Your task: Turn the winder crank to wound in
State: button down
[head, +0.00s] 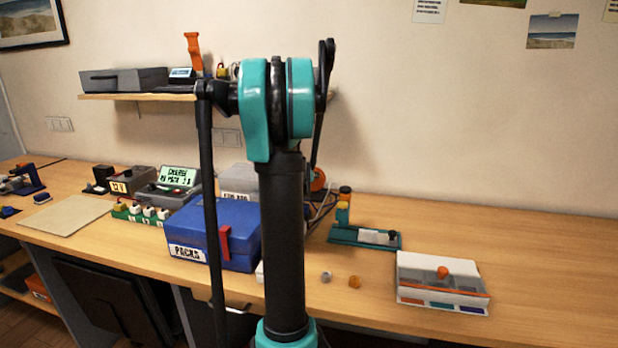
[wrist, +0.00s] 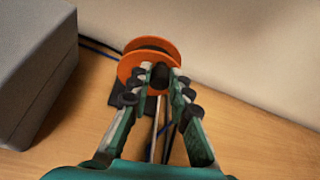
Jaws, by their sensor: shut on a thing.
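The winder (wrist: 137,68) is an orange reel on a dark base in the wrist view, near the wall. In the head view only a bit of its orange reel (head: 318,178) shows beside my arm. My gripper (wrist: 161,73) is closed around the dark knob of the winder crank (wrist: 160,76), with a fingertip on each side. The knob sits in front of the lower part of the reel. The rest of the crank is mostly hidden by the knob and fingers. In the head view my arm hides the gripper.
A grey box (wrist: 35,65) stands left of the gripper in the wrist view. Dark blue cable runs behind it. In the head view a blue PACKS box (head: 195,225), a teal stand (head: 350,237) and a white sorting tray (head: 420,268) are on the bench. The bench's right end is clear.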

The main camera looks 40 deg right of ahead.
aim_at(319, 180)
jog(key=m+t+y, duration=0.1)
jog(key=m, duration=0.1)
jog(key=s+d+f+m+t+y, duration=0.1)
jog(key=m, duration=0.1)
jog(key=s+d+m+t, duration=0.1)
jog(key=m, duration=0.1)
jog(key=shift+s+f+m+t+y, duration=0.1)
jog(key=shift+f+m+t+y, duration=0.2)
jog(key=shift+t+y, duration=0.1)
jog(key=shift+s+f+m+t, duration=0.1)
jog(key=shift+f+m+t, duration=0.25)
jog(key=shift+m+t, duration=0.4)
jog(key=shift+m, duration=0.25)
jog(key=c, duration=1.4)
grip_release()
